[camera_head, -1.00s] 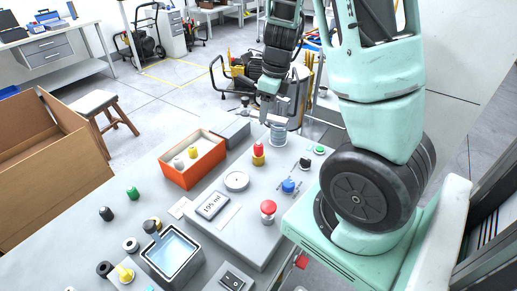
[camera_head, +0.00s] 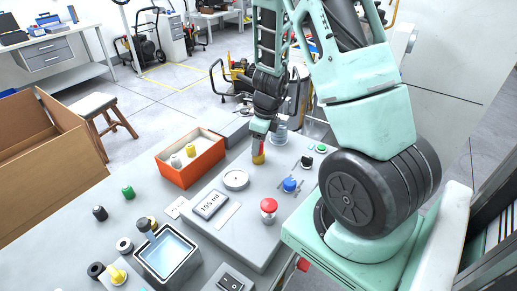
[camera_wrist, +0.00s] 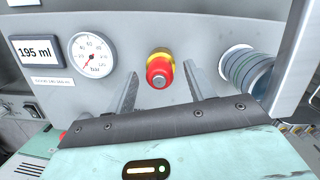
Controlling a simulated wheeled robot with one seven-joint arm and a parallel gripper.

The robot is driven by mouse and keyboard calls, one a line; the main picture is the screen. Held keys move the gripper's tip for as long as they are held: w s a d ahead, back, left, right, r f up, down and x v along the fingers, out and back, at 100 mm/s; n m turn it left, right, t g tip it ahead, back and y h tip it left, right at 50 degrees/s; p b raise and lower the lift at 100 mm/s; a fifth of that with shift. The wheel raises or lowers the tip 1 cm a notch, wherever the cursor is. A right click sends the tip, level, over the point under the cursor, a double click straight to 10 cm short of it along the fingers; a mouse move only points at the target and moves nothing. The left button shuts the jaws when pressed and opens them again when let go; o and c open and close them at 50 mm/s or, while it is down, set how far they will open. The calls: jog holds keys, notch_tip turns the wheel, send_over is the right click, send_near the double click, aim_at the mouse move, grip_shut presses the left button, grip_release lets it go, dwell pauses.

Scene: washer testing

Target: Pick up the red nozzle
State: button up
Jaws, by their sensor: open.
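The red nozzle (camera_wrist: 159,72), with a yellow collar, stands on the grey panel. In the wrist view it shows between my two fingers, with a gap on either side. In the head view its yellow lower part (camera_head: 258,158) shows, while my gripper (camera_head: 263,143) partly hides its red top. My gripper also shows in the wrist view (camera_wrist: 161,78); it is open and its fingers point toward the panel around the nozzle. I cannot tell whether a finger touches it.
A gauge (camera_head: 236,180), a 195 ml display (camera_head: 210,204), a blue knob (camera_head: 290,185) and a red button (camera_head: 268,205) sit nearby on the panel. A ribbed grey-blue cylinder (camera_wrist: 247,70) stands right of the nozzle. An orange box (camera_head: 178,174) stands left.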

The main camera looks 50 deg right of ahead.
jog(key=shift+c, duration=0.3)
jog(key=c, duration=1.1)
notch_tip(320, 180, up, 10)
jog(key=p, duration=0.3)
jog(key=shift+f, duration=0.2)
jog(key=shift+r+p, duration=1.7)
jog(key=shift+p, duration=0.25)
jog(key=shift+f, duration=0.1)
